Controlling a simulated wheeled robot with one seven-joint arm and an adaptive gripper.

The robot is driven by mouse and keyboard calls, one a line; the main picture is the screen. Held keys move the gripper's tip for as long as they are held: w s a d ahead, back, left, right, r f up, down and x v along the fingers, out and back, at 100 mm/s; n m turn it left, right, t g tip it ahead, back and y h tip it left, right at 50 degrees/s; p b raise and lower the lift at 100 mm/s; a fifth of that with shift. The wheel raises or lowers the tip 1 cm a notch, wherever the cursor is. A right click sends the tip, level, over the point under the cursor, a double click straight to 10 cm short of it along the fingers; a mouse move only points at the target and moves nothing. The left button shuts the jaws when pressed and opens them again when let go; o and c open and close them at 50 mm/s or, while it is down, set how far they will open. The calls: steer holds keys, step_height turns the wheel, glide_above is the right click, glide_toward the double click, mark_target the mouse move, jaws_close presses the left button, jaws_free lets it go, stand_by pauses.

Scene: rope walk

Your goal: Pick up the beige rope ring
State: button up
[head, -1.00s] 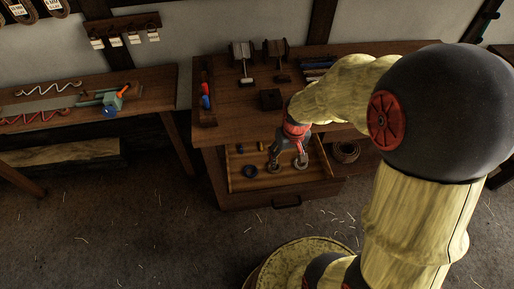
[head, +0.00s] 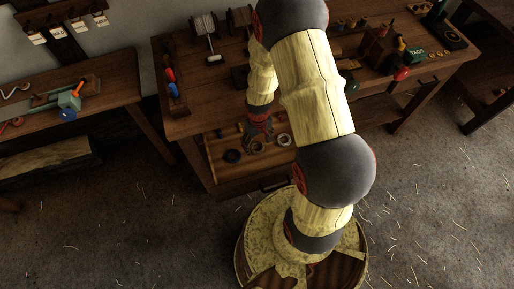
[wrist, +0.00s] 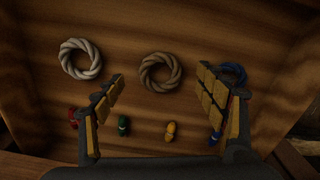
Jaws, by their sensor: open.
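Three rope rings lie flat in the open wooden drawer. In the wrist view a pale, off-white ring (wrist: 81,59) is at left, a tan-beige ring (wrist: 160,71) is in the middle and a dark blue ring (wrist: 231,75) is at right, partly hidden by a finger. In the head view the pale ring (head: 284,139) is at right, the tan ring (head: 258,148) in the middle and the dark ring (head: 232,156) at left. My gripper (wrist: 161,76) is open and empty, with the tan ring seen between its fingers. It hangs over the drawer (head: 216,163); its height is unclear.
Small red (wrist: 73,117), green (wrist: 123,125), yellow (wrist: 171,131) and blue (wrist: 215,135) bundles lie in a row in the drawer. The drawer walls surround the rings. The workbench (head: 188,121) top with tools stands above and behind. A side table (head: 110,85) is at left.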

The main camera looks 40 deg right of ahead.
mark_target(262, 146)
step_height(262, 146, down, 3)
steer(key=shift+r+b, duration=0.1)
steer(key=shift+b, duration=0.2)
steer(key=c, duration=0.9)
